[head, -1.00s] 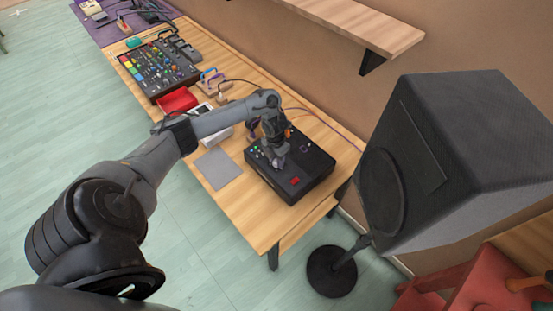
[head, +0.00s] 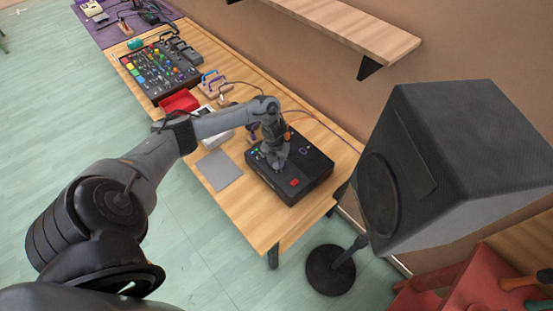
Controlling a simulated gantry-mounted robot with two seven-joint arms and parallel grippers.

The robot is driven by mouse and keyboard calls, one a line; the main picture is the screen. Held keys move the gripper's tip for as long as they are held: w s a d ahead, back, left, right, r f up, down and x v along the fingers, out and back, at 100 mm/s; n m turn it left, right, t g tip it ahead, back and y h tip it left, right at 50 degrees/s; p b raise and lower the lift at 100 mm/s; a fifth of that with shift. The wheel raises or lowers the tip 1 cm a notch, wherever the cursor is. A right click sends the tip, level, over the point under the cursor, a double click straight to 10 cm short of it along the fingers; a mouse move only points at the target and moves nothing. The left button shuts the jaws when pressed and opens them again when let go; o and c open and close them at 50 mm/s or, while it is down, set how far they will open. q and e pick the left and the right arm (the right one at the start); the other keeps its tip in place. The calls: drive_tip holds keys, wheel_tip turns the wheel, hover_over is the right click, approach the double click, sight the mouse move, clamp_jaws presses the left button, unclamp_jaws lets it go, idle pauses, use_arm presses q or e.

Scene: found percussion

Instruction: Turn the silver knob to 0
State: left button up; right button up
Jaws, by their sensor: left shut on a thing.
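A black box (head: 312,170) with a red rectangle, small green lights and a purple-ringed part on its top sits near the close end of the wooden table. My left gripper (head: 278,163) points down at the top of this box, near its middle. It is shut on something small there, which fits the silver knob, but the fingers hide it. I cannot read the knob's pointer or any numbers. My right gripper is not in view.
A grey sheet (head: 219,170) lies left of the box, with a red tray (head: 180,101) and a mixer (head: 160,70) farther back. A large black speaker (head: 460,165) on a stand is at the right. A wooden shelf (head: 350,28) juts from the wall above the table.

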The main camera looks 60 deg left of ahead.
use_arm(q)
drive_tip(key=n+p, duration=0.2)
drive_tip(key=n, duration=0.1)
drive_tip(key=n+p, duration=0.2)
drive_tip(key=n, duration=0.1)
drive_tip(key=shift+r+n, duration=0.2)
drive_tip(key=shift+n, duration=0.1)
drive_tip(key=n+p, duration=0.3)
drive_tip(key=n, duration=0.2)
drive_tip(key=shift+d+y+p, duration=0.15)
drive_tip(key=shift+y+p, duration=0.15)
drive_tip(key=shift+p, duration=0.05)
drive_tip(key=n+p, duration=0.3)
drive_tip(key=n, duration=0.2)
drive_tip(key=shift+n, duration=0.4)
drive_tip(key=n+p, duration=0.2)
drive_tip(key=n, duration=0.2)
drive_tip(key=shift+f+n, duration=0.15)
drive_tip(key=shift+n, duration=0.25)
drive_tip(key=shift+w, duration=0.1)
drive_tip(key=o, duration=1.1)
drive_tip(key=shift+c, duration=0.2)
